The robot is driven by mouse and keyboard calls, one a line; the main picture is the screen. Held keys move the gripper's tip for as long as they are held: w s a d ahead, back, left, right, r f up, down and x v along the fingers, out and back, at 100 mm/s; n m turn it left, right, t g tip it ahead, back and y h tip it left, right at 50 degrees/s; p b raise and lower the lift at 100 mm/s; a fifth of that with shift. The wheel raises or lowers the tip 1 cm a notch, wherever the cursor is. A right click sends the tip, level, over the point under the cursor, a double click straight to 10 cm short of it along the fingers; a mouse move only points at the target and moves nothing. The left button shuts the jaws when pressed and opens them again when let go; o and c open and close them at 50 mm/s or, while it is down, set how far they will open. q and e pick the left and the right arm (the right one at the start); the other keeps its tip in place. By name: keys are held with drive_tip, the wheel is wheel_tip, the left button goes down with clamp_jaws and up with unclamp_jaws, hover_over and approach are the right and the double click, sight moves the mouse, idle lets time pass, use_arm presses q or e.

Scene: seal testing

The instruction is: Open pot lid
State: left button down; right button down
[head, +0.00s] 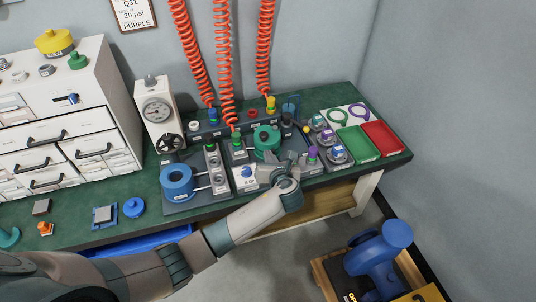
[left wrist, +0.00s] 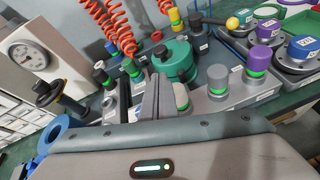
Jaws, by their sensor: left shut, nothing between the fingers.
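A green round pot (head: 266,138) with a dark knob on top stands in the rear middle of the bench station; its top appears covered. It also shows in the left wrist view (left wrist: 175,62), just beyond my fingers. My left gripper (head: 276,166) is in front of the green pot, slightly to its right in the head view. In the left wrist view its fingers (left wrist: 149,98) are together and empty; whether they touch the pot is unclear. A blue round pot (head: 177,179) with a dark centre stands at the station's left. My right gripper is not in view.
A gauge stand (head: 157,110) with a handwheel is at the left. Purple-topped posts (left wrist: 258,62) and round fixtures (head: 337,154) stand close on the right, beside green (head: 357,143) and red (head: 383,138) trays. Red coiled hoses (head: 224,60) hang behind. A blue disc (head: 133,207) lies front left.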

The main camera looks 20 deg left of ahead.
use_arm(q)
approach(261, 140)
drive_tip(key=x, duration=0.3)
drive_tip(key=shift+w+a+f, duration=0.3)
drive_tip(key=shift+w+a, duration=0.05)
drive_tip(key=shift+w, duration=0.15)
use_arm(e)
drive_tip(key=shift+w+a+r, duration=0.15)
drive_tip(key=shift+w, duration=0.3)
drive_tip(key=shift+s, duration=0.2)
